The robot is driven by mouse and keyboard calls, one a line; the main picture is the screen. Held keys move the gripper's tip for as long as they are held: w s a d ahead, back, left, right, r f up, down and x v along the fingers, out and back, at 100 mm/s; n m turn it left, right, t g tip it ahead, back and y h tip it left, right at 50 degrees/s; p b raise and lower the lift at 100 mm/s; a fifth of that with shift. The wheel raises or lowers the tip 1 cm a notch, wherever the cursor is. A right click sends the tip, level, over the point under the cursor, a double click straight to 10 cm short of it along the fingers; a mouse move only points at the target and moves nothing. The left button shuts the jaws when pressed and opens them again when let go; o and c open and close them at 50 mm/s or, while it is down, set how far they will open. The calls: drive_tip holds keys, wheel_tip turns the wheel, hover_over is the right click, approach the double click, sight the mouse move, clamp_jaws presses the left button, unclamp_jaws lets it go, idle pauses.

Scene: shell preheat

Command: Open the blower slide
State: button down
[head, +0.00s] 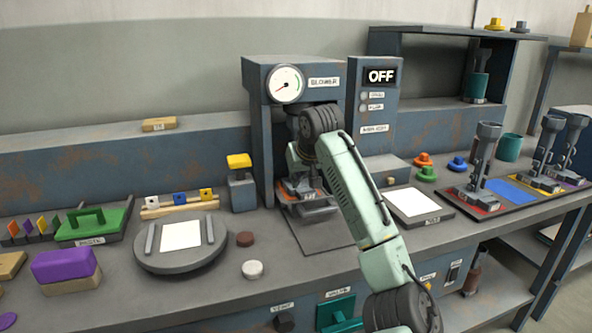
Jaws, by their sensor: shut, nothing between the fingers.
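The blower unit is a blue-grey frame (262,150) at the back middle of the bench, with a round white gauge (286,84) and a BLOWER label (323,82) on its top. The gauge needle points to the low left side. My arm reaches up from the lower right into the frame's opening. My gripper (308,196) is low in that opening, just above a grey plate (318,233), and looks shut and empty. I cannot tell whether it touches anything. The slide cannot be made out for certain; my arm and wrist hide part of the opening.
A control column (375,130) beside the blower reads OFF. A white-topped plate (414,203) and upright grey tools (485,158) are at right. VENT and VALVE controls sit on the bench front.

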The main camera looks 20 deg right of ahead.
drive_tip(key=p+x, duration=0.1)
drive_tip(key=x, duration=0.4)
drive_tip(key=shift+w, duration=0.1)
drive_tip(key=s, duration=0.3)
drive_tip(key=shift+s+r, duration=0.15)
drive_tip(key=shift+s+p, duration=0.3)
drive_tip(key=shift+s, duration=0.05)
drive_tip(key=shift+s, duration=0.1)
